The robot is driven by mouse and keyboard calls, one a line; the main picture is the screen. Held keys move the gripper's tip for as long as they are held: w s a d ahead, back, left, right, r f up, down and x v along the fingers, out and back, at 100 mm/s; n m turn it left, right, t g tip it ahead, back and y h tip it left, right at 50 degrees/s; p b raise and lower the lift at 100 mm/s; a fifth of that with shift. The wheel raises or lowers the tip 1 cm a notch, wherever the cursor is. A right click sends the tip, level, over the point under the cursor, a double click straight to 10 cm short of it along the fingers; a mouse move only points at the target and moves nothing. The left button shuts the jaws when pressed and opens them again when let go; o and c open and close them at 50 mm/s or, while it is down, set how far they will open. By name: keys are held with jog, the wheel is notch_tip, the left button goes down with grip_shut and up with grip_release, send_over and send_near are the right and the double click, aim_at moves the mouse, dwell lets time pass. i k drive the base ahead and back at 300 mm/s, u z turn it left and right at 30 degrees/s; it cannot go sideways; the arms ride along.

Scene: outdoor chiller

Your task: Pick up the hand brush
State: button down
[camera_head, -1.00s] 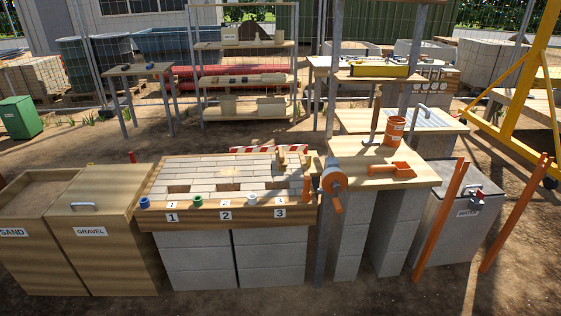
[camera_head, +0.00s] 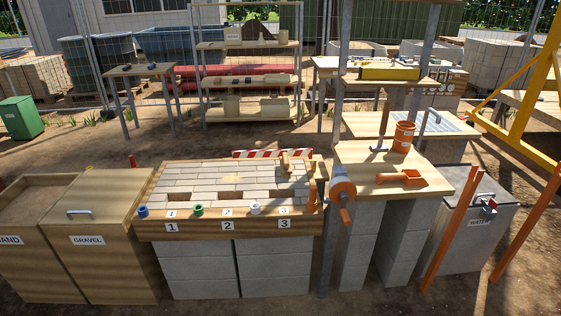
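A small tan, wooden-looking item (camera_head: 286,161) lies at the back right of the brick-topped workbench (camera_head: 195,229). It may be the hand brush, but it is too small to tell bristles from handle. An upright orange item (camera_head: 312,196) stands at that bench's right edge; its kind is unclear. No other thing can be told surely as a hand brush. My gripper is not in view.
The bench front carries blue, green and white rings above numbers. Right of it, a wooden-topped block stand holds an orange scoop (camera_head: 403,178) and orange bucket (camera_head: 403,137). A post with an orange crank drum (camera_head: 342,188) stands between. Gravel bin (camera_head: 95,215) is left; dirt lies in front.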

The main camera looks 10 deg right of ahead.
aim_at(285, 162)
jog(key=u, duration=0.15)
jog(key=i, duration=1.4)
jog(key=z, duration=0.25)
